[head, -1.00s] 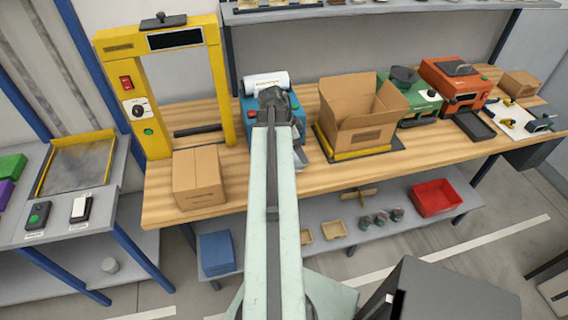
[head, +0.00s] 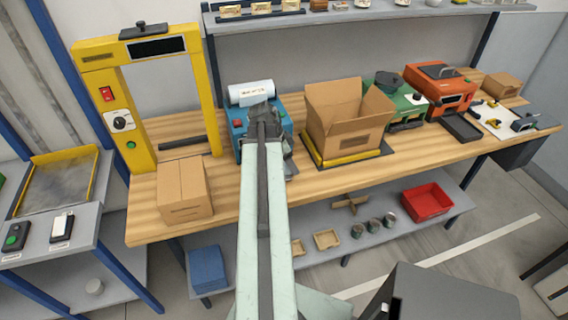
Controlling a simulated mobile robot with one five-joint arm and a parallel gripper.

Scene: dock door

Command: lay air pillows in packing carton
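The packing carton (head: 352,136) stands open on the bench, flaps up, on a yellow-edged platform (head: 346,158). I cannot see down to its floor. No air pillows can be made out. A blue machine with a white roll (head: 250,93) on top stands left of the carton. My arm reaches out to this machine, and the dark end of the arm, my gripper (head: 260,112), is in front of it. The fingers are too small and hidden to tell whether they are open or shut, or whether they hold anything.
A closed carton (head: 184,191) sits by the yellow arch machine (head: 148,95). Green (head: 404,104) and orange (head: 440,88) machines stand right of the open carton. A red bin (head: 428,201) and a blue bin (head: 207,268) are on the lower shelf. The bench front is mostly clear.

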